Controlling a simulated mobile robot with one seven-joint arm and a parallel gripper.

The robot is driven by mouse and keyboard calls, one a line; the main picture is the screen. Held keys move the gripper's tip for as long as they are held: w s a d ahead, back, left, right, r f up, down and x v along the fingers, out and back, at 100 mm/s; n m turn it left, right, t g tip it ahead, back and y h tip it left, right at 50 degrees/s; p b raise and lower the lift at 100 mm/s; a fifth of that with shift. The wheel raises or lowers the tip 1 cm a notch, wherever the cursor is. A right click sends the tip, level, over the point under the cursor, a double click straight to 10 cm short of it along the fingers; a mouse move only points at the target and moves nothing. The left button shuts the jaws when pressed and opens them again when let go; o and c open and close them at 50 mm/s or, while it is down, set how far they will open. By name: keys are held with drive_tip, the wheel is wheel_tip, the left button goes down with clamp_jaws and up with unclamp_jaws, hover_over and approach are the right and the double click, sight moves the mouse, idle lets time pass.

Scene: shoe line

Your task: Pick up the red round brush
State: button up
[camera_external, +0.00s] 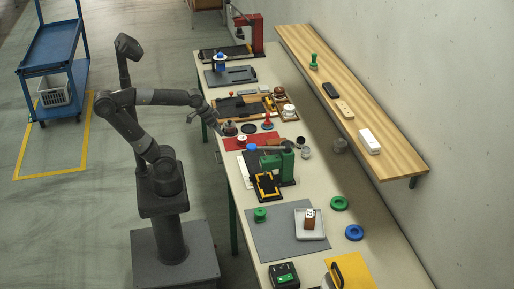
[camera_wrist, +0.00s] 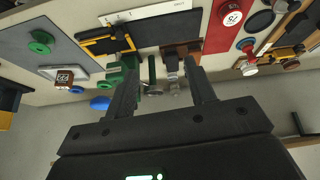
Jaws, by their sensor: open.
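A small red upright thing with a round foot (camera_external: 268,122), which looks like the red round brush, stands on the table just behind the red mat. In the wrist view a red knobbed thing (camera_wrist: 247,46), probably the same one, shows at the right. My gripper (camera_external: 204,119) is at the table's near left edge, left of the brush and apart from it. In the wrist view my gripper (camera_wrist: 160,60) has its two fingers wide apart with nothing held between them.
A red mat (camera_external: 262,144) carries a white-topped round tin (camera_external: 243,138). A green press (camera_external: 283,163) stands in front of the brush. A wooden tray with jars (camera_external: 289,111) lies behind it. A wall shelf (camera_external: 380,130) runs along the right.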

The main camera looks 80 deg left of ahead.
drive_tip(key=w+a+n, duration=0.2)
drive_tip(key=w+a, duration=0.3)
drive_tip(key=w, duration=0.3)
drive_tip(key=n+g+y, duration=0.1)
drive_tip(key=n+y, duration=0.4)
drive_tip(key=n, duration=0.1)
approach(267, 115)
drive_tip(key=w, duration=0.1)
drive_tip(key=x, duration=0.6)
drive_tip(key=shift+a+f, duration=0.15)
drive_tip(key=shift+f, duration=0.05)
drive_tip(key=shift+s+x, duration=0.2)
drive_tip(key=shift+x, duration=1.15)
drive_tip(key=shift+s+x, duration=0.25)
drive_tip(key=shift+x, duration=1.15)
drive_tip(key=shift+f, duration=0.1)
drive_tip(key=c, duration=1)
drive_tip(key=shift+c, duration=0.2)
